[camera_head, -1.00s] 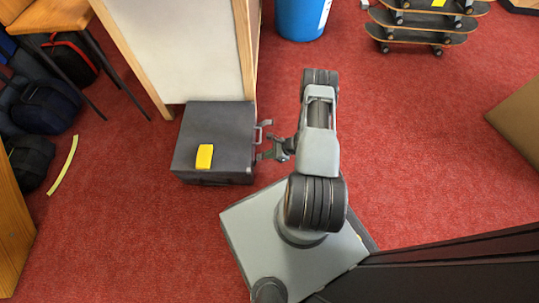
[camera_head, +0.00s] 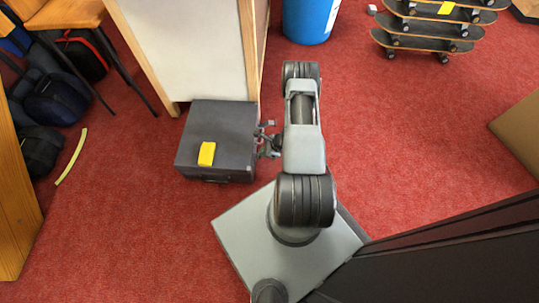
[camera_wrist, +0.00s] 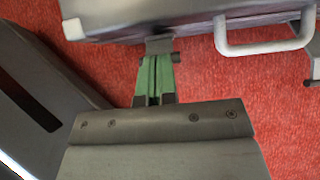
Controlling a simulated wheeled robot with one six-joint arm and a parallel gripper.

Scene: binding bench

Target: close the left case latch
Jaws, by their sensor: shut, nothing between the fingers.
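The dark grey case (camera_head: 219,135) lies flat on the red carpet, and its front edge (camera_wrist: 140,14) runs along the top of the wrist view. The left latch (camera_wrist: 159,46) is a grey metal plate sticking out from that edge, with a dark bar at its end. The fingers of my gripper (camera_wrist: 152,70) are green, shut and empty, with their tips at the latch's outer end. I cannot tell whether they touch it. In the head view my gripper (camera_head: 269,149) is at the case's right side and mostly hides this latch.
The case's pale handle (camera_wrist: 265,42) is right of the left latch, with the other latch (camera_wrist: 313,68) beyond it. Open carpet lies to the right.

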